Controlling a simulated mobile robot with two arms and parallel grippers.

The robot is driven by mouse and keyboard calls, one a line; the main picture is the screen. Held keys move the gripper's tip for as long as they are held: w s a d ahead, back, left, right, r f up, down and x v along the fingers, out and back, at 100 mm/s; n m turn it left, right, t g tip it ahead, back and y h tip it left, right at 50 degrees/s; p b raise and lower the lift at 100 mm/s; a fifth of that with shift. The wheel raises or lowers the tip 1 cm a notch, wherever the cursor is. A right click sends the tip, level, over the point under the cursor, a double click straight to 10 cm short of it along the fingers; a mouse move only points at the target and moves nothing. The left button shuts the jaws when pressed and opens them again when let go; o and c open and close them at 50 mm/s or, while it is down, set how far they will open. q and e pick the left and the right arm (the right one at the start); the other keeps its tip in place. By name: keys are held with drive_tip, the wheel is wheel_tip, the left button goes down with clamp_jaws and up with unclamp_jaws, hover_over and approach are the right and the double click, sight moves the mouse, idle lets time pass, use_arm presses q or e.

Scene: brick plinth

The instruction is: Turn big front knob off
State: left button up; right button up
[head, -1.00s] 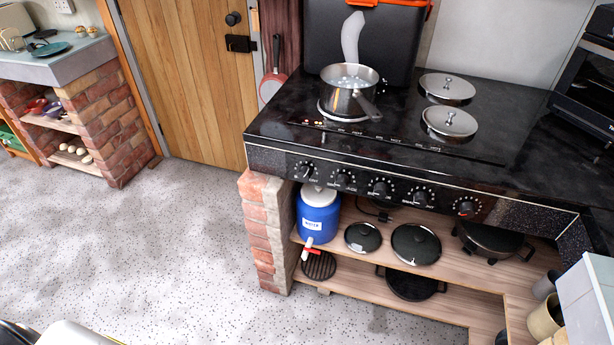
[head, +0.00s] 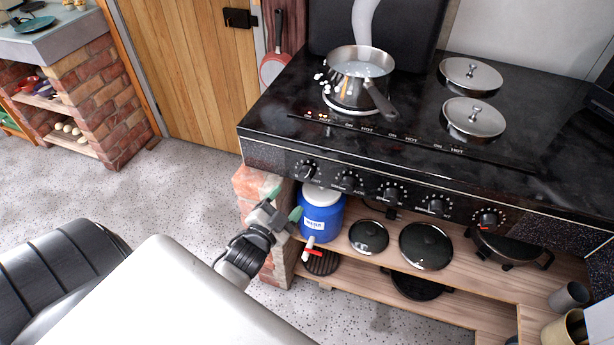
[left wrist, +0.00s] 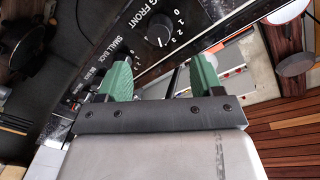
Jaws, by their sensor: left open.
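The big front knob (left wrist: 160,30) is round and black, with "G FRONT" and small numbers readable beside it in the left wrist view. I cannot surely read its setting. It appears to be the leftmost knob (head: 306,168) on the stove's front panel in the head view. My left gripper (head: 284,203) is open and empty, below and left of that knob and apart from it. In the left wrist view its two green fingers (left wrist: 161,76) are spread, with the knob beyond the gap between them. My right gripper is not in view.
A steel saucepan (head: 361,75) with whitish contents stands on the front left hob, its handle toward the front. Several other knobs run along the panel to the right. A blue jar (head: 321,216) stands close under the panel on the wooden shelf (head: 450,283), beside the brick pillar (head: 251,185).

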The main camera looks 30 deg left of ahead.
sight(303, 178)
use_arm(q)
drive_tip(key=w, duration=0.8)
drive_tip(key=shift+w+a, duration=0.3)
drive_tip(key=shift+a, duration=0.1)
drive_tip(key=c, duration=0.9)
